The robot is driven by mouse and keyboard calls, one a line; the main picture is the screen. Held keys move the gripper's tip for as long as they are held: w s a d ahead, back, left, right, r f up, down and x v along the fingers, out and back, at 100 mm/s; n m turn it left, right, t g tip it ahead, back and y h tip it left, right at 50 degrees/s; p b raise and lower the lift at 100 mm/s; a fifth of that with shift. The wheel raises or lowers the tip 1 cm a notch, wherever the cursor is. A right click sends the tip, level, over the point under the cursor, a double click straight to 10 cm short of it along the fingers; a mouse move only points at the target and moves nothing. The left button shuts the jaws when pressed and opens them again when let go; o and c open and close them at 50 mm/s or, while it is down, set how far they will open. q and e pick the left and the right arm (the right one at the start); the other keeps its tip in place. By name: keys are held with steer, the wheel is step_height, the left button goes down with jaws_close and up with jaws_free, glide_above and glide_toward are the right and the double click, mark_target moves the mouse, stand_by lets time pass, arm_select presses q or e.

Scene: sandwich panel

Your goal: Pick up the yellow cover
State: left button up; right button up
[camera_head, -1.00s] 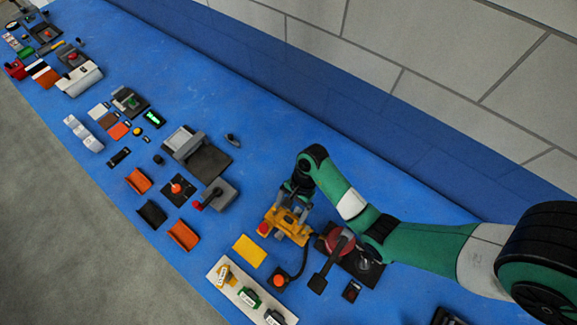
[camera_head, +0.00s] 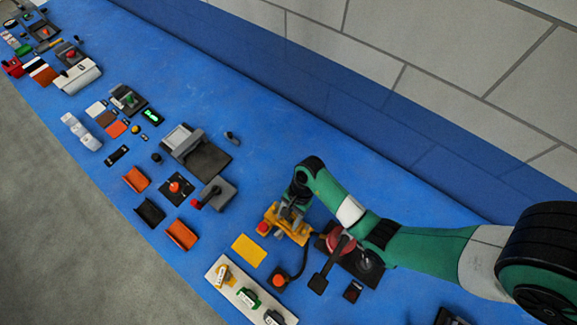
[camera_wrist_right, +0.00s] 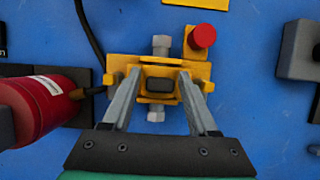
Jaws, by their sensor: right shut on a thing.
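My right gripper (camera_head: 287,211) reaches down onto a yellow device with a red button (camera_head: 263,229) on the blue table. In the right wrist view the two grey fingers of the gripper (camera_wrist_right: 160,80) are shut on the yellow cover (camera_wrist_right: 160,62), a yellow part around a dark grey block in the middle of the device. It is low at the device; I cannot tell whether it is clear of the part beneath. The red button (camera_wrist_right: 203,36) stands at the device's upper right. My left gripper is not in view.
A red cylinder (camera_wrist_right: 38,108) lies close to the left finger. A flat yellow sheet (camera_head: 249,250) and a pale panel with several switches (camera_head: 218,268) lie in front. A grey box with a red-knobbed lever (camera_head: 216,193) stands to the left. Bare blue table lies behind.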

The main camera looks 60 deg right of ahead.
jaws_close()
steer(key=shift+r, duration=0.25)
steer(key=r, duration=0.1)
steer(key=r+p, duration=0.1)
steer(key=r, duration=0.1)
steer(key=shift+w+r, duration=0.2)
steer(key=shift+w, duration=0.05)
steer(key=w+a+r, duration=0.5)
steer(key=w+r, duration=0.4)
steer(key=w, duration=0.4)
step_height(320, 180, up, 22)
steer(key=p, duration=2.1)
steer(key=shift+s, duration=0.25)
